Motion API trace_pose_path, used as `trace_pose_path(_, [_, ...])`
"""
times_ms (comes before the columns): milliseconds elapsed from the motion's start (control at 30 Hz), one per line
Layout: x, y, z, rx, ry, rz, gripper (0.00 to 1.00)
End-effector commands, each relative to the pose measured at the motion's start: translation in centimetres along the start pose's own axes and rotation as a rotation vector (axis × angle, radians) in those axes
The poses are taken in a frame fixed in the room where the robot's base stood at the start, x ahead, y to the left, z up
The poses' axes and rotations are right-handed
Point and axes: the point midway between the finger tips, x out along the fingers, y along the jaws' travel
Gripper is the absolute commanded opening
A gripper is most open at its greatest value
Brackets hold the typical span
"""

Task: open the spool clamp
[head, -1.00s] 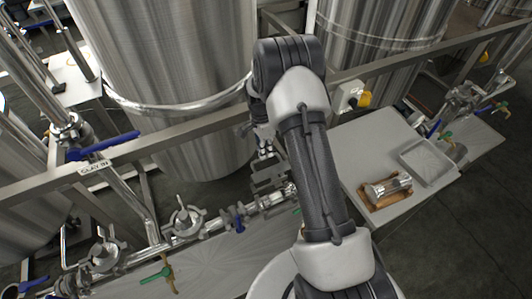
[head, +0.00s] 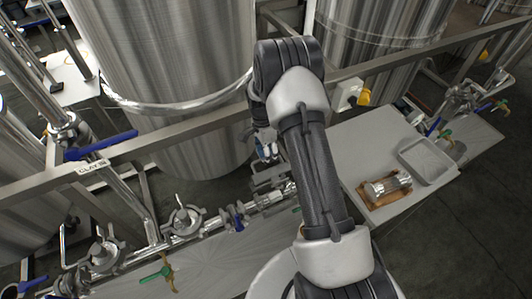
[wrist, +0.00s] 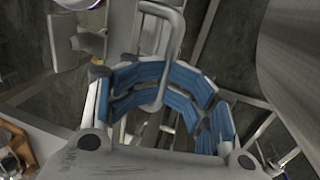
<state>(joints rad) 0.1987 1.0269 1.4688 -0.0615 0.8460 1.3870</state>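My gripper (head: 267,152) hangs in front of the large steel tank, above the pipe line, partly hidden by my arm. In the wrist view its blue-padded fingers (wrist: 165,90) curve in an arc across the middle; their gap is unclear. A bent metal bar (wrist: 174,40) shows at the fingers, and I cannot tell whether they touch it. Below the gripper in the head view, the pipe run (head: 265,199) carries metal fittings. I cannot tell which fitting is the spool clamp, or whether it is open or shut.
A grey table (head: 350,150) at right bears a brown holder (head: 366,199) with a clear-and-metal spool (head: 389,186), and a grey tray (head: 428,176). A frame rail (head: 140,146) crosses before the tank (head: 170,60). Valves with blue (head: 105,146) and green (head: 152,276) handles stand at left.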

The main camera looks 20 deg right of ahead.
Motion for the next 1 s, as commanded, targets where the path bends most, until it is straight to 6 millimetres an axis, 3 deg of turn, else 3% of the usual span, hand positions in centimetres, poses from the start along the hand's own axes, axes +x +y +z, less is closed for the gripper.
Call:
trace_pose_path(567, [-0.8, -0.1, 0.1, -0.001, 0.000, -0.004, 0.30])
trace_pose_path(1000, [-9.5, -0.2, 0.0, 0.000, 0.001, -0.011, 0.30])
